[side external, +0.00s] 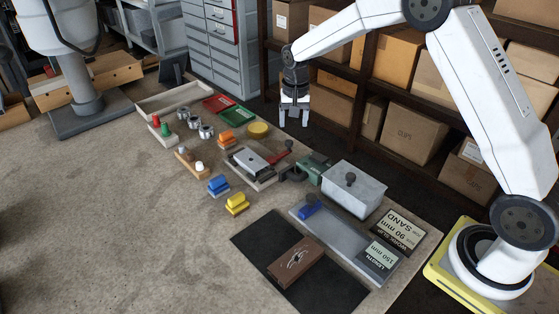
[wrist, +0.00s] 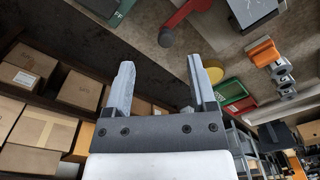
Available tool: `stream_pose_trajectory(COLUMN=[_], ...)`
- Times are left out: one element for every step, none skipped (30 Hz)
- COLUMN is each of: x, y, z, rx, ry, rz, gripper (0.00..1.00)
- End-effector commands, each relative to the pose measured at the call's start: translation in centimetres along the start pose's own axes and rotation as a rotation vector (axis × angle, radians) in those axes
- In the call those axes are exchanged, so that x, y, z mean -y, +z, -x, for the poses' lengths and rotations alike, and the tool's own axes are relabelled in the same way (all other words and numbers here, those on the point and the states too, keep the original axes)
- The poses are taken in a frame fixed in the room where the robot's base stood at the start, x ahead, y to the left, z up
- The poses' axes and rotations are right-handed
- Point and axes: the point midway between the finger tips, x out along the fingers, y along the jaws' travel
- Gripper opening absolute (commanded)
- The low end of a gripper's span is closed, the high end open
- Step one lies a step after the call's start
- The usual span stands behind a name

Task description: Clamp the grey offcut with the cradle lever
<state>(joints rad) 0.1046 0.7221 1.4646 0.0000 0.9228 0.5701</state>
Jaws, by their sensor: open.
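The grey offcut (side external: 250,160) lies in a pale cradle (side external: 266,184) near the middle of the bench. The offcut also shows at the top right of the wrist view (wrist: 253,10). The red cradle lever (side external: 279,155) slants out from the offcut's right side, ending in a dark knob; in the wrist view the lever (wrist: 188,12) and its knob (wrist: 166,38) are near the top. I cannot tell whether the lever presses on the offcut. My gripper (side external: 294,123) is open and empty, fingers down, in the air beyond the lever; its fingers also show in the wrist view (wrist: 160,62).
A yellow disc (side external: 257,130) sits behind. Shelves with cartons (side external: 415,128) stand beyond the bench.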

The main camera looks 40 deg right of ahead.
Motion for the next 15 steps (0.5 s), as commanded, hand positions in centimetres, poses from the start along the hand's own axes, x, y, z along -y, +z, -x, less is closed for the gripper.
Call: stream_pose_trajectory(x=[0.2, 0.3, 0.4, 0.5, 0.6, 0.6, 0.7, 0.7, 0.7, 0.7, 0.7, 0.7, 0.7, 0.7, 0.7], y=[-0.8, -1.1, -1.6, -1.9, -2.1, -2.4, -2.5, -2.7, -2.8, -2.9, -2.9, -2.9, -2.9, -2.9, -2.9], z=[-0.4, -0.5, -0.7, -0.8, -0.8, -0.9, -1.0, -1.1, -1.1, -1.1, -1.1, -1.1, -1.1, -1.1, -1.1], rx=[0.006, 0.01, 0.013, 0.016, 0.019, 0.021, 0.023, 0.024, 0.025, 0.026, 0.027, 0.027, 0.027, 0.027, 0.027], ry=[0.004, 0.007, 0.009, 0.012, 0.013, 0.015, 0.016, 0.017, 0.018, 0.019, 0.019, 0.02, 0.02, 0.02, 0.02], rz=[-0.025, -0.039, -0.056, -0.066, -0.077, -0.088, -0.094, -0.1, -0.106, -0.109, -0.112, -0.113, -0.114, -0.114, -0.113], gripper=[0.72, 0.72, 0.72, 0.72, 0.72, 0.72, 0.72, 0.72, 0.72, 0.72, 0.72, 0.72, 0.72, 0.72, 0.72])
